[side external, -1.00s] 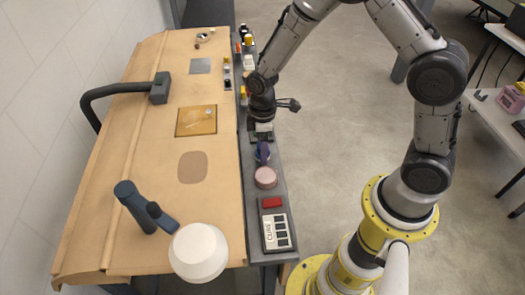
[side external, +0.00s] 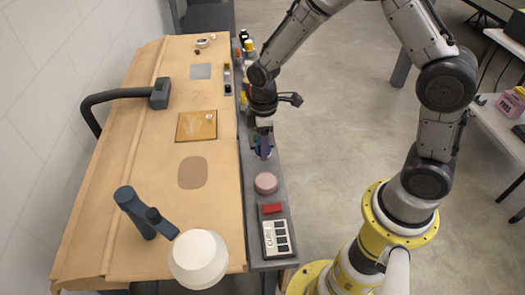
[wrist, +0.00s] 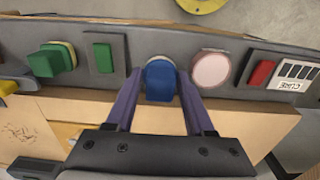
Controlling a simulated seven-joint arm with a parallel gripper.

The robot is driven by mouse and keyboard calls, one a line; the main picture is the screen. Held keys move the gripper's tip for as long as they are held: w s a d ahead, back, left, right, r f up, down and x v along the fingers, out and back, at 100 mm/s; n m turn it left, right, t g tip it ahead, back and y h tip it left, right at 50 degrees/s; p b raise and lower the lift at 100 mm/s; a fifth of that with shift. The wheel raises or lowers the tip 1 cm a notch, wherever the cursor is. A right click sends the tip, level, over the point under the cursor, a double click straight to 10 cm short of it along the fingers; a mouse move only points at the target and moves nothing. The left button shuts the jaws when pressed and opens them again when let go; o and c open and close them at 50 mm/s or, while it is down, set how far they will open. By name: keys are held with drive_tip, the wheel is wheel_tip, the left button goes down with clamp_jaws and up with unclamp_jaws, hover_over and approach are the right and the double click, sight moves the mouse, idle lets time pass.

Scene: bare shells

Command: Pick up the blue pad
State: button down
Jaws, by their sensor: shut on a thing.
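The blue pad (wrist: 160,82) is in the upper middle of the wrist view, at the grey ledge, with a pale rounded edge behind it. My gripper (wrist: 160,92) has its two purple fingers on either side of the pad and is shut on it. In the side external view my gripper (side external: 264,152) points down at the ledge beside the workbench. There the blue pad (side external: 262,154) is mostly hidden by the fingers. I cannot tell whether it is clear of the ledge.
On the grey ledge, a pink round pad (wrist: 211,69), a red block (wrist: 262,73) and a CURE panel (wrist: 295,76) lie to one side. A green pad (wrist: 103,58) and a green knob (wrist: 50,60) are on the other. A white dome (side external: 198,258) stands on the bench.

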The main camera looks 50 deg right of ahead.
drive_tip(key=s+d+r, duration=0.1)
drive_tip(key=s+r, duration=0.8)
drive_tip(key=s, duration=0.5)
drive_tip(key=shift+r, duration=0.25)
drive_tip(key=shift+d, duration=0.1)
drive_tip(key=c, duration=0.9)
unclamp_jaws()
drive_tip(key=c, duration=0.6)
drive_tip(key=shift+o, duration=0.2)
